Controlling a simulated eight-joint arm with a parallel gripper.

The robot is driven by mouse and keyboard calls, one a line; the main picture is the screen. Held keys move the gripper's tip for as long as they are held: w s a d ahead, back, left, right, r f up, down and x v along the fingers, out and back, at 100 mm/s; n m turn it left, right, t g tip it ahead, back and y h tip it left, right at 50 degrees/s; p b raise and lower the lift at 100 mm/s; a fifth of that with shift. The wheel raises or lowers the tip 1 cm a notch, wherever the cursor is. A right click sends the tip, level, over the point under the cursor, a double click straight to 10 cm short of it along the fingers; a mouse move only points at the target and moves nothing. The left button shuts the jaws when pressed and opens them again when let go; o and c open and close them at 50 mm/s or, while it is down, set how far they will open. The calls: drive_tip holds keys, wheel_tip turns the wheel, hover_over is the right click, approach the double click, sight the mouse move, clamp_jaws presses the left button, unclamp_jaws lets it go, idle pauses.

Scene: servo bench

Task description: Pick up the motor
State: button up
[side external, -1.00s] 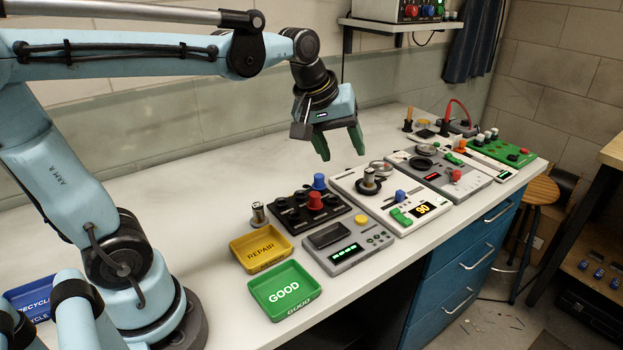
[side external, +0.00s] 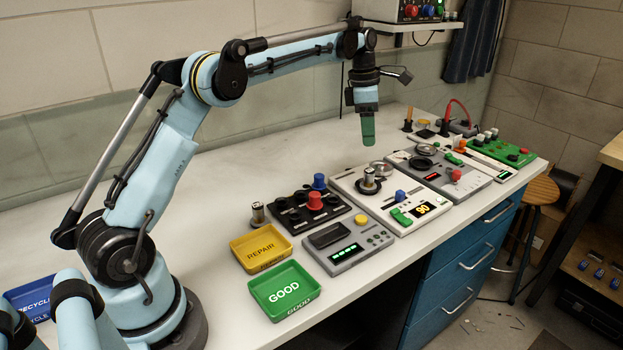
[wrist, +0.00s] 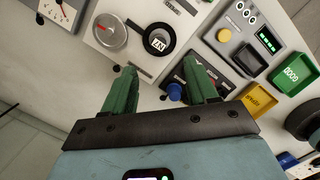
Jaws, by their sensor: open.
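A small silver motor-like cylinder (side external: 369,178) stands upright in a black ring on the white panel (side external: 345,184). In the wrist view it shows end-on with a marked label (wrist: 157,44). A second silver cylinder (side external: 258,212) stands on the bench left of the black knob panel; I cannot tell which one the task means. My gripper (side external: 368,138) points down, open and empty, above and behind the white panel, apart from both cylinders. In the wrist view its two green fingers (wrist: 160,78) are spread, with the ringed cylinder beyond the gap between them.
A round dial (side external: 381,167) sits close behind the ringed cylinder. The black panel (side external: 307,212) with raised knobs is to its left. A yellow REPAIR tray (side external: 261,236) and a green GOOD tray (side external: 309,300) stand at the front.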

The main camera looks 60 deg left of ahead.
sight(370, 170)
drive_tip(key=f, duration=0.6)
drive_tip(key=shift+w+d+f, duration=0.25)
drive_tip(key=shift+w+d, duration=0.05)
drive_tip(key=shift+w, duration=0.1)
drive_tip(key=shift+w+f, duration=0.2)
drive_tip(key=shift+f, duration=2.55)
clamp_jaws()
